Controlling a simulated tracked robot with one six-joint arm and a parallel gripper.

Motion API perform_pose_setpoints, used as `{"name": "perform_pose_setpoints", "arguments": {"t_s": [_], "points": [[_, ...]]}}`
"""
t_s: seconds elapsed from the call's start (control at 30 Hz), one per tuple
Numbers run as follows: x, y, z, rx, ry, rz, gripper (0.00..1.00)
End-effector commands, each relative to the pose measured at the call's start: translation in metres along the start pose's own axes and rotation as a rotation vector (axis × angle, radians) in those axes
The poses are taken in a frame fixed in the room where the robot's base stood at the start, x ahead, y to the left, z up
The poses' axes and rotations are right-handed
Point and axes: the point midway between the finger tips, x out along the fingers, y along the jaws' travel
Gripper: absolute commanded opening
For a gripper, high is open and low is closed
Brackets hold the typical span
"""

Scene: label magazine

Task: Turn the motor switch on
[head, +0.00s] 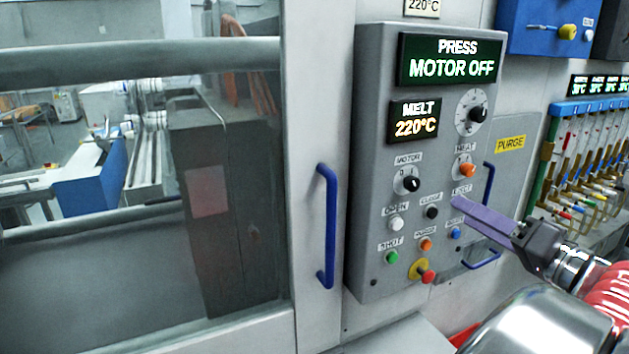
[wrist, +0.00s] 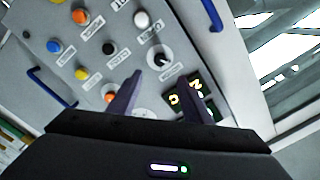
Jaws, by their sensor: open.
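The motor switch (head: 411,184) is a black rotary knob on a white dial, under a MOTOR label on the grey control panel (head: 375,240). The wrist view also shows the knob (wrist: 161,60), beyond and roughly between the fingertips. The upper display (head: 450,60) reads PRESS MOTOR OFF. My gripper (head: 456,204) is in front of the panel, right of and slightly below the motor switch in the head view. In the wrist view, its two purple fingers (wrist: 166,80) are apart with nothing between them. They appear clear of the knob; the exact gap to the panel cannot be told.
An orange-knobbed HEAT switch (head: 467,170) and a larger dial (head: 476,114) sit nearby. Several push buttons and a red emergency button (head: 427,277) lie below. Blue handles (head: 327,225) flank the panel. A rack of coloured levers (head: 590,160) stands right.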

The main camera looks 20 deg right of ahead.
Motion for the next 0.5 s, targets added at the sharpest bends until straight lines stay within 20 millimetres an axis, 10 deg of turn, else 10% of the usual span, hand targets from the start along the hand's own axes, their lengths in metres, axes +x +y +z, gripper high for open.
{"name": "perform_pose_setpoints", "arguments": {"t_s": [0.5], "points": [[0.035,0.000,0.001,0.001,-0.003,-0.001,0.45]]}}
